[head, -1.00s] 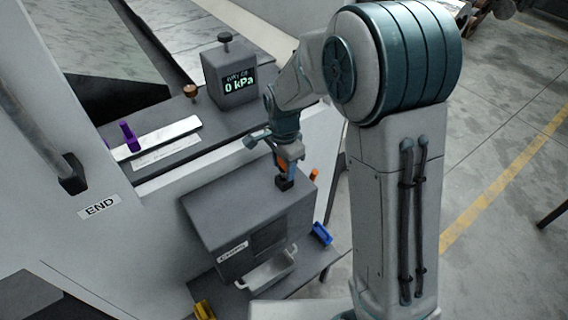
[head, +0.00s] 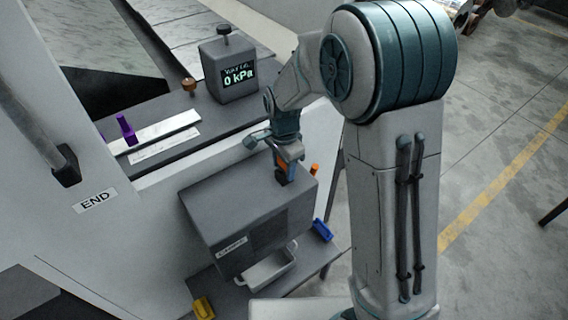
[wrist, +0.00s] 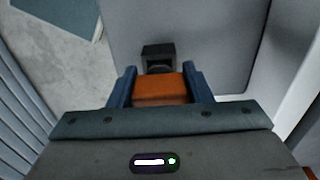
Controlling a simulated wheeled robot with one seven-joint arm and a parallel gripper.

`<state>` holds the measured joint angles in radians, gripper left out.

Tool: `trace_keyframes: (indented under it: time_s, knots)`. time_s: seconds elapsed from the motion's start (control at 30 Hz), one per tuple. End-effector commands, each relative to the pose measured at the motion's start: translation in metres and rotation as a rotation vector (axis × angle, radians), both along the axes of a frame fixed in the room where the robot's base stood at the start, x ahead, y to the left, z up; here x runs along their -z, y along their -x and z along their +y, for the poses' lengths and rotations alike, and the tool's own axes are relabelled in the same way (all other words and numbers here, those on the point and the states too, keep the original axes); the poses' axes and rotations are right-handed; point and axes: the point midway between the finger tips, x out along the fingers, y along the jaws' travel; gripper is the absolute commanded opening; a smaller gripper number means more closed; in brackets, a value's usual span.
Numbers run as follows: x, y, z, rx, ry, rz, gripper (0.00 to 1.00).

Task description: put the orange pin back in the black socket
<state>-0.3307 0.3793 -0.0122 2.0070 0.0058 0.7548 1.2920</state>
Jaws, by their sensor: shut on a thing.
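My gripper (head: 288,168) is shut on the orange pin (wrist: 160,90), whose broad orange block sits between the two blue fingers in the wrist view. The black socket (wrist: 157,52) stands on the grey box top just beyond the pin. It also shows in the head view (head: 281,178), directly below my fingers. The pin's lower end is hidden by its own block and the fingers. I cannot tell whether it is inside the socket or just above it.
The grey box (head: 235,205) has a pale tray (head: 268,268) at its front. A small orange thing (head: 315,169) stands by its right corner. A blue piece (head: 322,230) and a yellow piece (head: 203,308) flank it. A 0 kPa gauge (head: 230,75) stands behind.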

Motion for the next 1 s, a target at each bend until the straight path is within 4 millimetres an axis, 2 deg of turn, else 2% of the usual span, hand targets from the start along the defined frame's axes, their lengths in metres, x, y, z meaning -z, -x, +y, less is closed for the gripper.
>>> trace_keyframes:
  time_s: [0.33,0.37,0.43,0.77,0.87,1.0]
  knots:
    - [0.01,0.0,0.0,0.0,0.0,0.0,0.14]
    - [0.009,0.0,0.0,0.0,0.0,0.0,0.51]
    - [0.008,0.0,0.0,0.0,0.0,0.0,0.7]
    - [0.006,0.0,0.0,0.0,0.0,0.0,0.7]
    - [-0.003,0.0,0.0,0.0,0.0,-0.002,0.7]
    - [-0.029,-0.001,0.0,0.0,-0.002,-0.006,0.7]
